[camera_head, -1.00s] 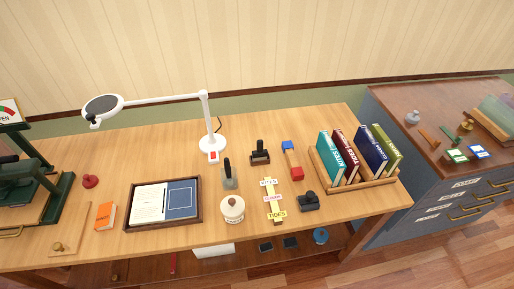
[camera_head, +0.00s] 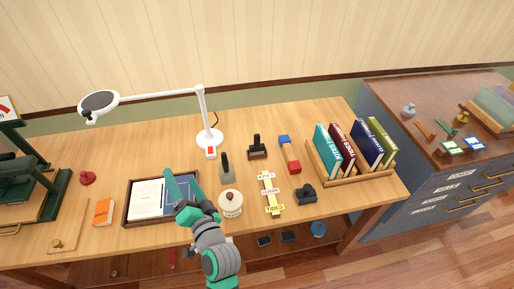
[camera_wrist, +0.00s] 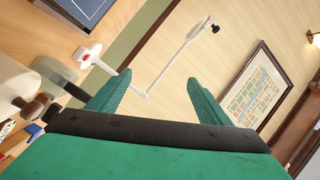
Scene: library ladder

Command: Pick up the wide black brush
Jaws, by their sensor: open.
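A dark, wide-based piece with an upright handle, which looks like the wide black brush (camera_head: 257,148), stands on the wooden desk (camera_head: 100,160) right of the lamp base. A grey block with a dark upright handle (camera_head: 226,169) stands to its left, and a low black piece (camera_head: 306,194) sits nearer the front right. My gripper (camera_head: 183,185) is raised at the desk's front, over the framed tray and left of these pieces. In the wrist view my gripper (camera_wrist: 158,98) has its green fingers apart with nothing between them.
A white lamp (camera_head: 210,138) stands behind. A cream jar (camera_head: 230,203) is just right of my arm. Labelled strips (camera_head: 269,190), a red-and-blue piece (camera_head: 289,155) and a book rack (camera_head: 355,178) lie further right. The tray (camera_head: 127,212) holds papers.

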